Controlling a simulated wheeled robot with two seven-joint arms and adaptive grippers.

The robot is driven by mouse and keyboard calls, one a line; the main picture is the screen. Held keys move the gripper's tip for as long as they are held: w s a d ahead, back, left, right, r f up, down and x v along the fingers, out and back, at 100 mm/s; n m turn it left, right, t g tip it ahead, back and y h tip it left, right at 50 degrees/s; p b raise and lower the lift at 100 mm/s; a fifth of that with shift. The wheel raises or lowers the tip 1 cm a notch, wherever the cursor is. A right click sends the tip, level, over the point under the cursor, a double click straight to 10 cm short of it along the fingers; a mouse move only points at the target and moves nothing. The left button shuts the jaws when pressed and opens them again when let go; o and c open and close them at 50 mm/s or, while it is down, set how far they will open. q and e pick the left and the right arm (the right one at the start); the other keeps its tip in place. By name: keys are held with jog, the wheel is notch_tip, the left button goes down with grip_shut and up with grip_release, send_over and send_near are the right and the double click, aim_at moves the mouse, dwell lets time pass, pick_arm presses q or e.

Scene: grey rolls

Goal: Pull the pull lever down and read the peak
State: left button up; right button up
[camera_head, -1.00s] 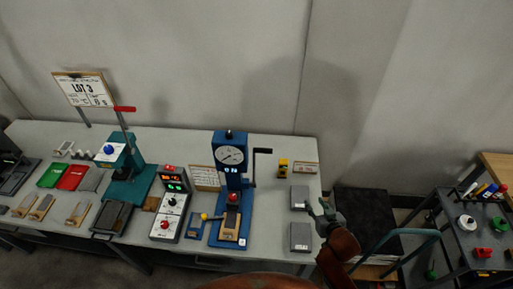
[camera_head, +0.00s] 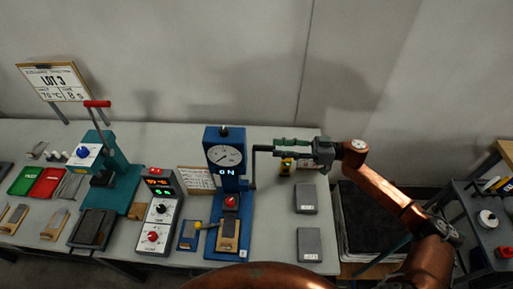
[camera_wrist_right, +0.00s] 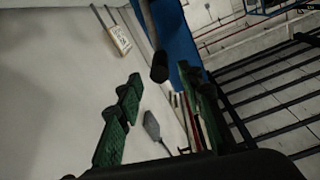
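The blue tester (camera_head: 213,161) stands mid-bench with a round dial (camera_head: 226,156) on its head. A lit display below the dial appears to read 0 N. The pull lever (camera_head: 253,168) is a black crank on the tester's right side, with its grip up high. My right gripper (camera_head: 278,147) reaches in from the right at the height of that grip. In the right wrist view, the green fingers (camera_wrist_right: 162,112) are apart, and the dark round end of the grip (camera_wrist_right: 159,68) shows between and beyond them. I cannot tell whether they touch it. My left gripper is out of view.
A teal press with a red-handled lever (camera_head: 97,104) and a control box (camera_head: 158,212) stand left of the tester. Two grey blocks (camera_head: 306,198) lie on the bench to its right. A cart stands at far right.

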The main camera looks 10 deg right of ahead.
aim_at(256, 147)
jog(key=x, duration=0.7)
jog(key=shift+a+p, duration=0.2)
jog(key=shift+p, duration=0.1)
jog(key=shift+w+a+f, duration=0.1)
jog(key=shift+a, duration=0.15)
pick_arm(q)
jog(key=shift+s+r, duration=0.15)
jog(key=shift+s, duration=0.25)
pick_arm(e)
jog(key=shift+a, duration=0.15)
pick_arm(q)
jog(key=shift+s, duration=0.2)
pick_arm(e)
grip_shut()
